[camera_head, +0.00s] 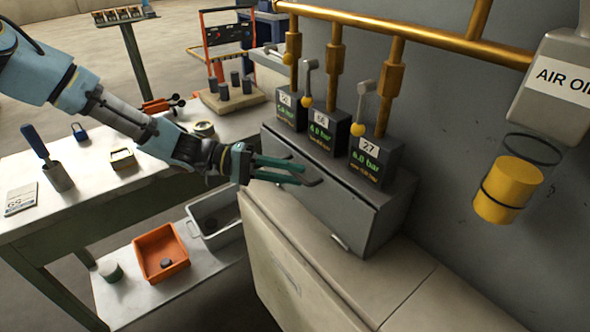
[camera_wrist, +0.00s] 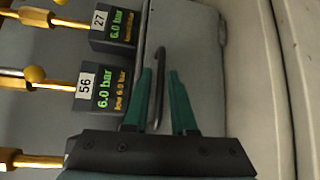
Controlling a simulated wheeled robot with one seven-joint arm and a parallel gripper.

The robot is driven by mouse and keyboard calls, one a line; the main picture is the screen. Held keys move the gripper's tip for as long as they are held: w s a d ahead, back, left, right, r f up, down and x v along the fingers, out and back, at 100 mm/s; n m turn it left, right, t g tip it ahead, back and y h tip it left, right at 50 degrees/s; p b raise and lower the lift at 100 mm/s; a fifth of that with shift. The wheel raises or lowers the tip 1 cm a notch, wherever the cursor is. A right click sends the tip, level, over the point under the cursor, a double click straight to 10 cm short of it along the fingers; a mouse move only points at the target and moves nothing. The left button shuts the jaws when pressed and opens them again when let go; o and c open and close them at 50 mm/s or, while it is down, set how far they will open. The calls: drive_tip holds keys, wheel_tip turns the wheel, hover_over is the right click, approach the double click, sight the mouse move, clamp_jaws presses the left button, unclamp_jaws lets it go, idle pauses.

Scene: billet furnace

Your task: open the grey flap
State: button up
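The grey flap (camera_head: 345,215) is the front face of a grey box below the pressure gauges, and it looks closed. Its dark bar handle (camera_head: 313,181) sits near the fingertips. My gripper (camera_head: 300,172) reaches in from the left with its two green fingers apart. In the wrist view the flap (camera_wrist: 203,60) fills the middle, and the handle (camera_wrist: 159,55) lies between the fingertips of my gripper (camera_wrist: 161,74). The fingers do not look closed on the handle. I cannot tell whether either finger touches it.
Gauge boxes marked 56 (camera_head: 325,135) and 27 (camera_head: 378,160) stand above the flap, with yellow pipes (camera_head: 430,36) over them. A beige cabinet (camera_head: 300,275) lies below. A workbench (camera_head: 95,195) with small items is at left, with an orange bin (camera_head: 160,250) on its lower shelf.

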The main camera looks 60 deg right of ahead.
drive_tip(key=shift+s+d+f, duration=0.1)
drive_tip(key=shift+s+d, duration=0.15)
drive_tip(key=shift+s, duration=0.25)
clamp_jaws()
idle(1.2)
